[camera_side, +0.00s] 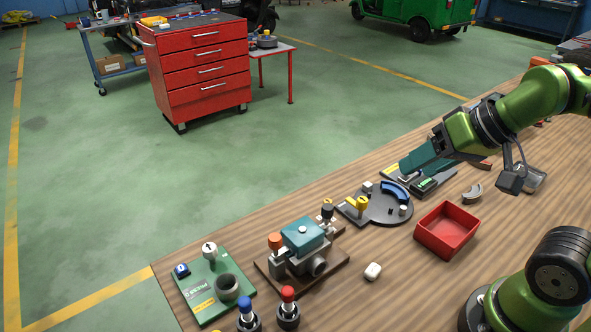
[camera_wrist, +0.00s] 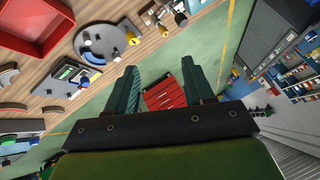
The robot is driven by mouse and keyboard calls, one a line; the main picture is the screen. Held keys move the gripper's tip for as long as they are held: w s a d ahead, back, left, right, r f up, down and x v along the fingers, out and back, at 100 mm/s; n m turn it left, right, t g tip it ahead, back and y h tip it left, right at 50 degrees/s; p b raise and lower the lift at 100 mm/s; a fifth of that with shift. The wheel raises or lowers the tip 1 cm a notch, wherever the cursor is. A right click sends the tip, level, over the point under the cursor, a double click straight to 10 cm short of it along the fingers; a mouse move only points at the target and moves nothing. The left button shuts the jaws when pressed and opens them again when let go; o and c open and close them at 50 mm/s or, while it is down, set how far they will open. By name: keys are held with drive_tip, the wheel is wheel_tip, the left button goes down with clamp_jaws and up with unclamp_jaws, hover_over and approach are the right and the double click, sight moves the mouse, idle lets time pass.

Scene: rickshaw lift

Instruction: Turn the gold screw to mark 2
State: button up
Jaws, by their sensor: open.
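In the side view, a gold-yellow knob-like part (camera_side: 361,204) stands upright at the left of a dark round plate (camera_side: 388,219); it looks like the gold screw. It also shows in the wrist view (camera_wrist: 133,39), near the top. Its mark numbers are too small to read. My gripper (camera_side: 404,165) is above and behind the plate, at the far side of the table, apart from the screw. In the wrist view my gripper (camera_wrist: 160,66) has its two teal fingers spread, with nothing between them.
A teal-topped mechanism (camera_side: 303,235) with orange and black knobs stands left of the plate. A red tray (camera_side: 446,230) is to its right. A green board (camera_side: 212,284) and blue- and red-capped parts are at the front left.

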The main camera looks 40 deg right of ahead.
drive_tip(key=shift+a, duration=0.1)
drive_tip(key=shift+c, duration=0.3)
drive_tip(key=n+g+h, duration=0.2)
drive_tip(key=n+g, duration=0.5)
drive_tip(key=n, duration=0.6)
hover_over(328, 201)
wheel_tip(328, 201, down, 17)
drive_tip(key=shift+s+f, duration=0.1)
drive_tip(key=shift+c, duration=0.3)
clamp_jaws()
